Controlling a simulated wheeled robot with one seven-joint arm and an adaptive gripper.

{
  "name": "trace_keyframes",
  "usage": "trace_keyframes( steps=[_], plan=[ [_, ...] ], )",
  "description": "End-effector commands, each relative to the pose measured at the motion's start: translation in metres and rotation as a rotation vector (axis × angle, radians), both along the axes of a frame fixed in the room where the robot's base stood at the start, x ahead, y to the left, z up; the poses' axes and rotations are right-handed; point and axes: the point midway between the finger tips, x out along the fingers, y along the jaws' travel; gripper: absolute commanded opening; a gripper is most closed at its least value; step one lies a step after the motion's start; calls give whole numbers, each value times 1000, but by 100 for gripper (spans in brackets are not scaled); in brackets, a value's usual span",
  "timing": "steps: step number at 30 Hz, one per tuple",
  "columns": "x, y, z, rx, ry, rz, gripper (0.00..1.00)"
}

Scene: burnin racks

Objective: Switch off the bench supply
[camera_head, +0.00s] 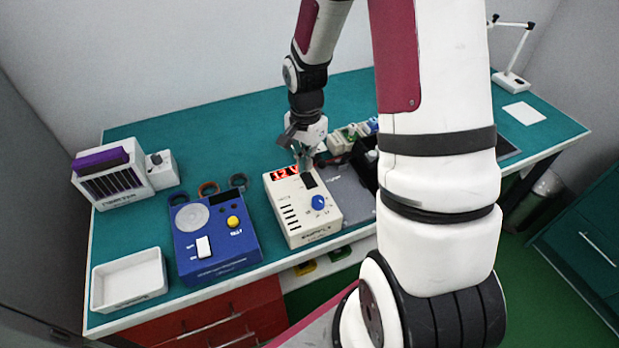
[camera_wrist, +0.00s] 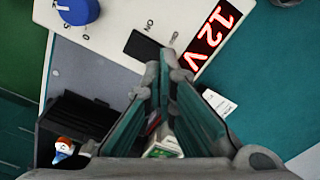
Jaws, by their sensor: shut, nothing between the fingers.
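The bench supply (camera_head: 290,222) is a cream box on the teal bench in the head view. Its red display (camera_head: 285,172) is lit and also shows in the wrist view (camera_wrist: 212,35), reading 12 V. A dark rectangular switch area (camera_wrist: 143,46) lies beside an "ON" label, and a blue knob (camera_wrist: 78,10) is farther along the panel. My gripper (camera_head: 305,168) is shut and empty, over the display end of the supply. In the wrist view its fingertips (camera_wrist: 166,62) are close to the dark area and display; I cannot tell whether they touch.
A blue box (camera_head: 215,235) with a white rocker and yellow knob stands left of the supply. A white tray (camera_head: 128,293) sits at the front left. Tape rolls (camera_head: 208,188) lie behind the blue box. Black bins (camera_head: 365,165) crowd the supply's right side.

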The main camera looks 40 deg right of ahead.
Motion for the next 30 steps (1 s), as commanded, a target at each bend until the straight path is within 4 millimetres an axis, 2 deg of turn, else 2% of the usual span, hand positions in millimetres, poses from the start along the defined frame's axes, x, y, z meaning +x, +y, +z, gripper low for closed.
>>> trace_keyframes(
  steps=[30],
  plan=[
    [0, 0, -13, 0, 0, 0, 0]
  ],
)
